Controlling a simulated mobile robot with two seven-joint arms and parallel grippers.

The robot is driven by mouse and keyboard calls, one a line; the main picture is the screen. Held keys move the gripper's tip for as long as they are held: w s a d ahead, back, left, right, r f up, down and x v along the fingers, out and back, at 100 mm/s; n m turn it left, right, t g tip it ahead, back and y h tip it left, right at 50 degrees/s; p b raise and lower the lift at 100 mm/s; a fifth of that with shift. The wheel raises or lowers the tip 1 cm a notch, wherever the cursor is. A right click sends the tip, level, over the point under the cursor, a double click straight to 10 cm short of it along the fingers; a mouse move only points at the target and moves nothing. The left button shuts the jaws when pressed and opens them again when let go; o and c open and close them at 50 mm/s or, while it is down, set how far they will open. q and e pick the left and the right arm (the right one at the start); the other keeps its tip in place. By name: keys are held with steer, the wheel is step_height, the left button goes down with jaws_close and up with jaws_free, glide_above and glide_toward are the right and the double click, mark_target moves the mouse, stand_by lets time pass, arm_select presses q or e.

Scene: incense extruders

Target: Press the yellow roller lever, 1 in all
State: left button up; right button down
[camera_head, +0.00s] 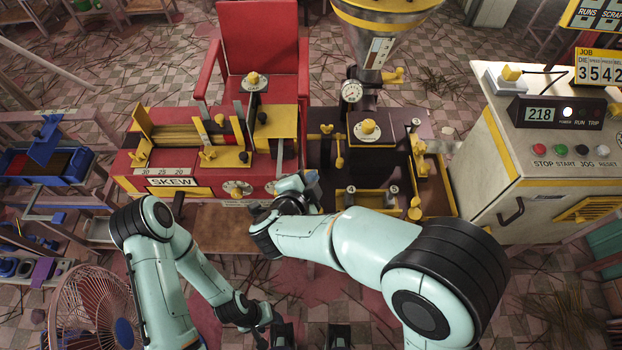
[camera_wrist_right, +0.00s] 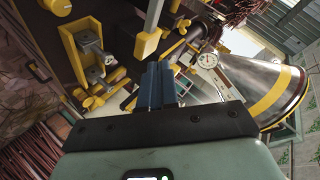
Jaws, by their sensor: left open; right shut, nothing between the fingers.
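Several yellow fittings sit on the machines, and I cannot tell for sure which is the roller lever. A slim upright yellow lever (camera_head: 339,148) stands on the dark extruder bed in the head view. In the right wrist view a yellow block (camera_wrist_right: 147,45) on a grey rod is just beyond the fingertips, with a visible gap. My right gripper (camera_head: 308,178) is shut and empty, over the seam between the red machine and the dark bed; its blue fingers (camera_wrist_right: 160,84) show in the right wrist view. My left gripper (camera_head: 268,328) is low near the bottom edge, open, its fingers hard to make out.
The red SKEW machine (camera_head: 205,178) stands left and the hopper (camera_head: 378,40) with a gauge (camera_head: 351,91) behind the bed. A control cabinet (camera_head: 540,160) reading 218 stands right. Yellow brackets (camera_head: 372,202) line the bed's front edge. A fan (camera_head: 95,305) is lower left.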

stand_by(0.8)
arm_select(q)
steer(key=shift+s+f, duration=0.1)
steer(key=shift+f, duration=0.1)
arm_select(e)
steer(key=shift+w+f, duration=0.15)
steer(key=shift+f, duration=0.25)
arm_select(q)
steer(key=shift+s+f+b, duration=0.3)
steer(key=shift+f+b, duration=0.4)
steer(key=shift+b, duration=0.1)
arm_select(e)
steer(key=shift+w+f, duration=0.25)
steer(key=shift+f, duration=0.8)
stand_by(0.6)
arm_select(q)
steer(key=shift+w+r+p, duration=0.35)
steer(key=shift+r+p, duration=0.3)
steer(key=shift+r, duration=0.05)
steer(key=shift+w+r+p, duration=0.35)
steer(key=shift+r+p, duration=0.25)
steer(key=shift+r, duration=0.1)
arm_select(e)
steer(key=shift+s+r, duration=0.2)
steer(key=shift+r, duration=0.55)
steer(key=shift+s+r, duration=0.15)
steer(key=shift+r, duration=0.55)
